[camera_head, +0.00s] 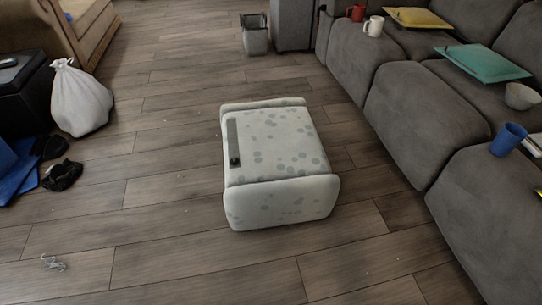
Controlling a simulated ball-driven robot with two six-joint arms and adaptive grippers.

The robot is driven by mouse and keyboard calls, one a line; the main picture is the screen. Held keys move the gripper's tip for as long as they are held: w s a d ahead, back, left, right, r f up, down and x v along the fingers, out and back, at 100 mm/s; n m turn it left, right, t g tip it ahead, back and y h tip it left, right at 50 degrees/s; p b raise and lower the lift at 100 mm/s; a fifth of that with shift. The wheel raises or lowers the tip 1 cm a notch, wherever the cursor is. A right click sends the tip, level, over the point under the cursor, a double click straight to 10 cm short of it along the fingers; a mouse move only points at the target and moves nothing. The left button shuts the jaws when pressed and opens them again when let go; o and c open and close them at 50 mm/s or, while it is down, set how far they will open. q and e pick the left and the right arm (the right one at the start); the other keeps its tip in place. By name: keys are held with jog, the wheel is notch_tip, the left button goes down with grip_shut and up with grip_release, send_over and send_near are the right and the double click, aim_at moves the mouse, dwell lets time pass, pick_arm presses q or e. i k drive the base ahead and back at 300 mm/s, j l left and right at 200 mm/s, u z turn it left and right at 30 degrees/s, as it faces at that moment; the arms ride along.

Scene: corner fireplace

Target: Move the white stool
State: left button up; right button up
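The white stool (285,198) stands on the wooden floor in the middle of the head view. It is a low, padded block with grey spots and rounded ends. A dark grey strip (233,135), perhaps a remote control, lies along the left side of its top. Neither of my grippers shows in this view, and nothing of mine touches the stool in the picture.
A grey sofa (420,120) with mugs, cushions and a bowl runs along the right. A white bag (80,98), dark shoes (62,175) and a blue item (20,170) lie left. A bin (255,38) stands behind. Floor around the stool is mostly clear.

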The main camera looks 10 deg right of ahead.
aim_at(283, 175)
jog(key=i+j+u, duration=0.5)
jog(key=i+u, duration=0.35)
jog(key=i, duration=0.1)
